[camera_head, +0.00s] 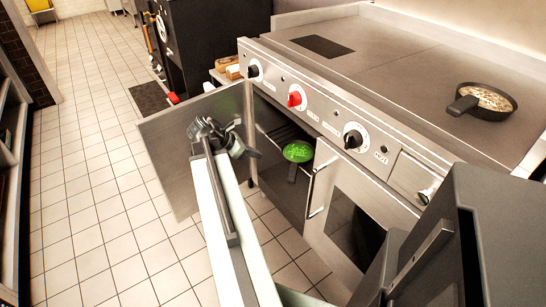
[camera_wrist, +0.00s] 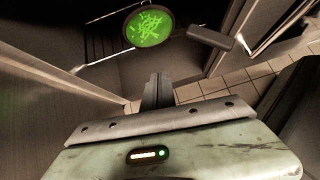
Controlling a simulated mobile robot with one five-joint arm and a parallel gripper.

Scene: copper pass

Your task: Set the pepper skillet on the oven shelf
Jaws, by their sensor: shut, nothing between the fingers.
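The pepper skillet, a dark pan full of bright green pepper strips (camera_head: 297,151), sits inside the open oven compartment, on the wire shelf (camera_head: 278,131) as far as I can tell. Its dark handle points out toward the opening. It also shows at the top of the wrist view (camera_wrist: 149,27), with the handle to the right. My gripper (camera_head: 248,152) is shut and empty, in front of the opening and to the left of the skillet, apart from it. The oven door (camera_head: 160,135) stands open behind my gripper. The wrist view shows my closed fingers (camera_wrist: 157,90) below the pan.
A second skillet with pale food (camera_head: 487,98) stands on the steel range top (camera_head: 400,75). Black and red knobs line the front panel. A second door with a handle (camera_head: 345,205) is to the right of the opening. Tiled floor (camera_head: 95,190) is clear to the left.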

